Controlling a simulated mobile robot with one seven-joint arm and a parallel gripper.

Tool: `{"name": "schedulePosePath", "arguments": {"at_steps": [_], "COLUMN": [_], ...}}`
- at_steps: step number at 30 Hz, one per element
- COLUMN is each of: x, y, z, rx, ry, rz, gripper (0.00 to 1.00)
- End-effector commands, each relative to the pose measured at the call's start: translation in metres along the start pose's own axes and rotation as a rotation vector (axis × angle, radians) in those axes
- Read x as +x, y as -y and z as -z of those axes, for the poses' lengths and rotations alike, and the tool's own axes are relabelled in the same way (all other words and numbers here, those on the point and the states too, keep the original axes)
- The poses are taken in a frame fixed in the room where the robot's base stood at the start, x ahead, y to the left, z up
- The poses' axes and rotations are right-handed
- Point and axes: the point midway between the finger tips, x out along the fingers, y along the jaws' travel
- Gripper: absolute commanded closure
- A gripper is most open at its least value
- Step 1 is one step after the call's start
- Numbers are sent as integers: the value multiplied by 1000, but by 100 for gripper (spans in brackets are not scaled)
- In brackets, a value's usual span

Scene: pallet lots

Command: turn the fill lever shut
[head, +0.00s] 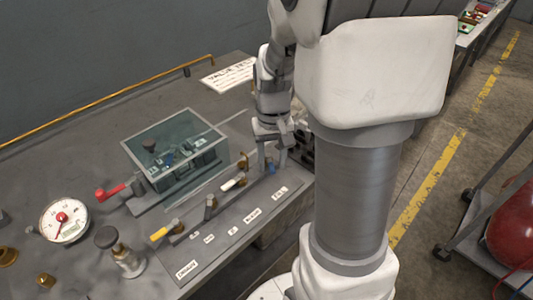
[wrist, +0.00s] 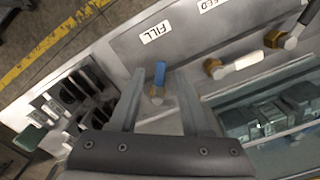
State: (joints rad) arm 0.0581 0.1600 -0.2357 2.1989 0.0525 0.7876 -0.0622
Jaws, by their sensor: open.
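The fill lever has a blue handle (wrist: 160,72) on a brass valve (wrist: 156,93). In the wrist view the handle points up toward the FILL label (wrist: 155,33). In the head view the blue handle (head: 271,168) shows at the far right end of the valve row. My gripper (wrist: 161,76) is open, with one finger on each side of the blue handle. Gaps show between both fingers and the handle, so I see no grip on it. In the head view my gripper (head: 272,168) is low over the bench at the lever.
A white lever (wrist: 238,64) is beside the fill lever, with a black one beyond. A glass tank (head: 175,148) stands behind the row. A yellow lever (head: 159,234), red lever (head: 110,191) and gauge (head: 64,221) lie further left. Dark slotted parts (wrist: 85,88) sit beside my gripper.

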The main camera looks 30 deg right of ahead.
Motion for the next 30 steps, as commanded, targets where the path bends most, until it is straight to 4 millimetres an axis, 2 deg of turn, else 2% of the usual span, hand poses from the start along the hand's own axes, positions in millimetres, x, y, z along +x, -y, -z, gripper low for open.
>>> {"name": "schedulePosePath", "arguments": {"at_steps": [5,13,30], "x": [0,0,-2], "y": [0,0,3], "z": [0,0,0], "rx": [0,0,57], "ry": [0,0,0], "rz": [0,0,0], "gripper": [53,100,100]}}
